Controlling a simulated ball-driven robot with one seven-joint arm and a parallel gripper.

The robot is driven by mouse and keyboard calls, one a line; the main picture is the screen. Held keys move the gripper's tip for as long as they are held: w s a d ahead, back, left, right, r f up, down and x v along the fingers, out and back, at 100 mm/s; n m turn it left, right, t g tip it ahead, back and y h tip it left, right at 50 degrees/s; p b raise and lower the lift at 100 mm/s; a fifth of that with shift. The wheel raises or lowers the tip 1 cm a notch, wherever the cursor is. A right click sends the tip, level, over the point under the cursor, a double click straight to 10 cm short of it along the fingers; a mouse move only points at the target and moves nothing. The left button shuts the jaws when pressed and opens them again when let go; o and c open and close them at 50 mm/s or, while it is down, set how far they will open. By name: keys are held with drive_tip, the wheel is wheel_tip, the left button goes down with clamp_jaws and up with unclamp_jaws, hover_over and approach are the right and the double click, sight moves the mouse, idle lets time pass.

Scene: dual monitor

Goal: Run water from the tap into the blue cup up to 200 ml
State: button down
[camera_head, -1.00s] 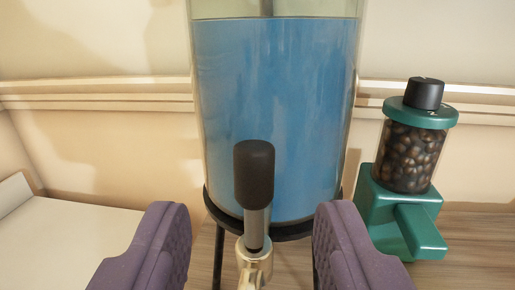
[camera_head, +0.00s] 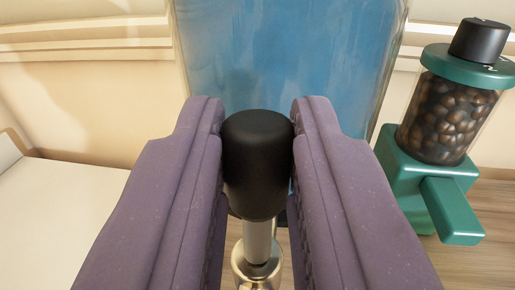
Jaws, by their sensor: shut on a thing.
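The water dispenser (camera_head: 290,50) is a large clear tank filled with blue-looking water. Its tap has a black handle (camera_head: 257,160) on a pale metal stem, with the metal tap body (camera_head: 257,270) below it at the bottom edge. My gripper (camera_head: 258,130) has two purple fingers, one on each side of the black handle. It is shut on the handle, which stands upright between the fingertips. The blue cup is not in view. The tap's spout is not in view either.
A green coffee grinder (camera_head: 405,185) with a jar of dark beans stands on the wooden surface to the right, close to the right finger. A white flat surface (camera_head: 60,220) lies at the left. A wall with a moulding is behind.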

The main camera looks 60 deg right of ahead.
drive_tip(key=d+r+g+y+p, duration=0.1)
drive_tip(key=p, duration=0.1)
drive_tip(key=shift+w+p, duration=0.15)
drive_tip(key=shift+p, duration=0.15)
drive_tip(key=shift+w+d+f+y+p, duration=0.15)
drive_tip(key=shift+d+y+p, duration=0.1)
drive_tip(key=shift+y+p, duration=0.45)
drive_tip(key=shift+w+d+f+m+g+y, duration=0.15)
drive_tip(key=shift+d+f+m+g+y, duration=0.25)
drive_tip(key=shift+y, duration=0.3)
drive_tip(key=c, duration=1)
unclamp_jaws()
drive_tip(key=shift+a, duration=0.15)
drive_tip(key=p+v, duration=0.2)
drive_tip(key=v, duration=0.6)
